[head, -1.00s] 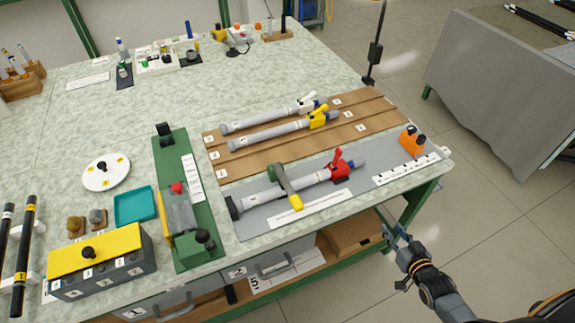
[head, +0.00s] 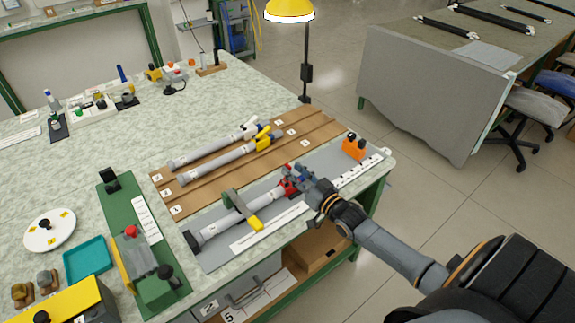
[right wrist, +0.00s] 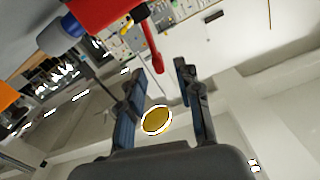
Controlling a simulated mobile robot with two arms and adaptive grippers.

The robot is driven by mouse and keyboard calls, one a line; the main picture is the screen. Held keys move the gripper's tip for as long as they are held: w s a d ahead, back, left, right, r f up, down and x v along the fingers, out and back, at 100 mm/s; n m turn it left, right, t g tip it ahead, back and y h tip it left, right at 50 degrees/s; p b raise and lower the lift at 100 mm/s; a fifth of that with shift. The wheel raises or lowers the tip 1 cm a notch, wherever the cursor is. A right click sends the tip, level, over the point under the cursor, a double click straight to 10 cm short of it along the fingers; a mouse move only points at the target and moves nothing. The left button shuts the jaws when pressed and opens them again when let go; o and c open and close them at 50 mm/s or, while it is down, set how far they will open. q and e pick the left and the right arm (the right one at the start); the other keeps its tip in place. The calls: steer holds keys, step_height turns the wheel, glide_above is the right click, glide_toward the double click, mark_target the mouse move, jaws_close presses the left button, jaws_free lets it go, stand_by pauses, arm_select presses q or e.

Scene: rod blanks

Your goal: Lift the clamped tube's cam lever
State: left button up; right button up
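The clamped tube (head: 222,226) is a grey tube lying on the grey mat (head: 207,262), under a green clamp with a yellow handle (head: 256,223). Its red collar (head: 288,188) is near the right end, partly hidden by my right gripper (head: 306,175) in the head view. In the right wrist view the red lever (right wrist: 154,57) hangs from the red collar (right wrist: 100,12). Its tip lies near the opening between the spread fingers of my right gripper (right wrist: 161,72). The fingers are open and I see no clear contact. My left gripper is not in view.
Two grey tubes, with a white collar (head: 249,127) and a yellow collar (head: 268,141), lie on the brown board (head: 318,126) behind. An orange block (head: 353,149) stands right of my gripper. A green fixture (head: 117,205) stands to the left. A lamp (head: 305,75) rises at the table's back edge.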

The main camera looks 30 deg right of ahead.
mark_target(291, 169)
steer(key=shift+w+a, duration=0.15)
steer(key=shift+w, duration=1.7)
jaws_close()
